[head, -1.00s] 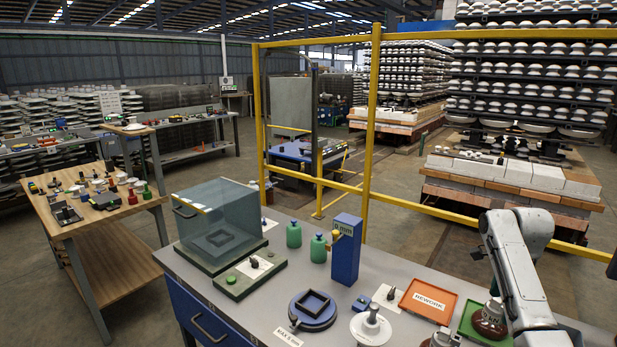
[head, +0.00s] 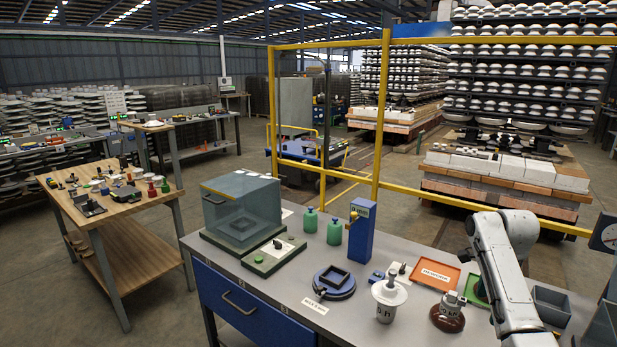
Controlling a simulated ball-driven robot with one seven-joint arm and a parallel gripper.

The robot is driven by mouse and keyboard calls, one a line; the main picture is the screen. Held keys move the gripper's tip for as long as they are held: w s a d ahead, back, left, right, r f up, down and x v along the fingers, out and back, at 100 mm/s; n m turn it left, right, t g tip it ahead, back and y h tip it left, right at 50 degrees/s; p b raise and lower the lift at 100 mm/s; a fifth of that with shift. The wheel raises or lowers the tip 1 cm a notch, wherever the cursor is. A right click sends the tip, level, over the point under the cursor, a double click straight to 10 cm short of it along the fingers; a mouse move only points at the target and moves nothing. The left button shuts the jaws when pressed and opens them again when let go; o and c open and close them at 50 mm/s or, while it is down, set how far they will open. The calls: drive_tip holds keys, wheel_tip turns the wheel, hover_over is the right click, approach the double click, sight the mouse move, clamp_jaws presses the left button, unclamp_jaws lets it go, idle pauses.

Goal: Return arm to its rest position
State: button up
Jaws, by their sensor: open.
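My pale grey arm comes into the head view at the right. It bends at an elbow and slopes down past the bottom edge. My gripper is out of the picture, so its jaws do not show. Left of the arm, a white insulator (head: 388,300) and a brown insulator with a metal cap (head: 447,316) stand upright on the grey bench (head: 265,298).
On the bench are an orange tray (head: 436,275), a round blue fixture (head: 334,283), a blue post (head: 361,231), two green bottles (head: 334,231) and a clear box (head: 240,210). Grey bins (head: 550,305) stand right of the arm. A yellow frame (head: 380,120) rises behind.

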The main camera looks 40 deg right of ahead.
drive_tip(key=w+a+f+n, duration=0.2)
drive_tip(key=a+f+n, duration=0.2)
drive_tip(key=a, duration=0.5)
drive_tip(key=w+a+f+n+t, duration=0.15)
drive_tip(key=a+f+n, duration=0.3)
drive_tip(key=a, duration=0.45)
drive_tip(key=w+a+f+n+g, duration=0.1)
drive_tip(key=w+a+f+n, duration=0.3)
drive_tip(key=a, duration=0.5)
drive_tip(key=s+a+f+n, duration=0.3)
drive_tip(key=s+a+n, duration=0.35)
drive_tip(key=a, duration=0.45)
drive_tip(key=s+a+n, duration=0.5)
drive_tip(key=s+n, duration=0.2)
drive_tip(key=s, duration=0.4)
drive_tip(key=shift+a+r, duration=0.25)
drive_tip(key=shift+r, duration=0.2)
drive_tip(key=shift+t, duration=0.25)
